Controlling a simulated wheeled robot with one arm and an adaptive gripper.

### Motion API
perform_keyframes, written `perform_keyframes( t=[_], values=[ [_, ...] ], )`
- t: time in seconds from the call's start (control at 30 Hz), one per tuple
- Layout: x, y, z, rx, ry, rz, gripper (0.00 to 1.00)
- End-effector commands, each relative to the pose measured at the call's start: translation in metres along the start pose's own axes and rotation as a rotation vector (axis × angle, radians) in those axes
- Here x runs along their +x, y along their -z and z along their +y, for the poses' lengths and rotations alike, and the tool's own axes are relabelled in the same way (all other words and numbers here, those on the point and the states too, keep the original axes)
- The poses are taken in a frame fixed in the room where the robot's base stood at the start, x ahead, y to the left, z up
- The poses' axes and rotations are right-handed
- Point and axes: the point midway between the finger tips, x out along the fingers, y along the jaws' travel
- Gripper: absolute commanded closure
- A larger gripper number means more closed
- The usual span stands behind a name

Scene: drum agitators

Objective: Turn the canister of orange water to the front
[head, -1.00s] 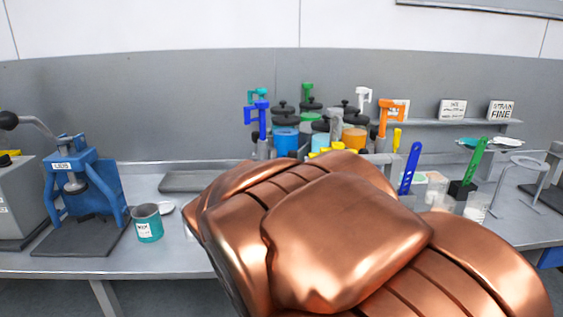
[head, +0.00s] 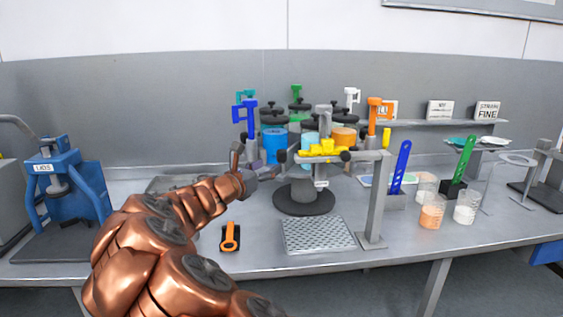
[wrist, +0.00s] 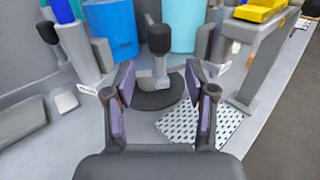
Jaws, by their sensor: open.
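The canister of orange water (head: 343,138) sits at the right of a cluster of canisters in the head view, behind a yellow part on a grey stand. A blue canister (head: 273,143) is on the left, with a pale cyan canister (head: 310,141) between them. The cluster stands above a round dark base (head: 304,201). My gripper (head: 257,160) is open and empty, in front of the blue canister. In the wrist view, a grey post with a black knob (wrist: 159,39) stands ahead between the open fingers (wrist: 160,74), apart from them. I cannot make out the orange canister there.
A grey stand (head: 376,205) with yellow parts (head: 326,148) and a perforated plate (head: 318,235) are right of my arm. An orange-and-black tool (head: 230,236) lies near the front. Cups (head: 432,216) stand at right, a blue press (head: 60,195) at left.

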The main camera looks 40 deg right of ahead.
Motion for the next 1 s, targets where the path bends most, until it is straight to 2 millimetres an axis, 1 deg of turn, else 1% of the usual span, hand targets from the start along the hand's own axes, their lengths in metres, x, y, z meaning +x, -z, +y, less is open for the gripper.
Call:
perform_keyframes(
  t=[0.17, 0.6, 0.8, 1.0],
  values=[
    [0.011, -0.001, 0.002, -0.008, -0.003, -0.003, 0.44],
    [0.063, -0.001, 0.000, -0.006, 0.002, -0.002, 0.44],
    [0.075, -0.001, 0.001, -0.005, -0.001, -0.002, 0.44],
    [0.077, -0.001, 0.001, -0.004, -0.002, -0.002, 0.44]
  ],
)
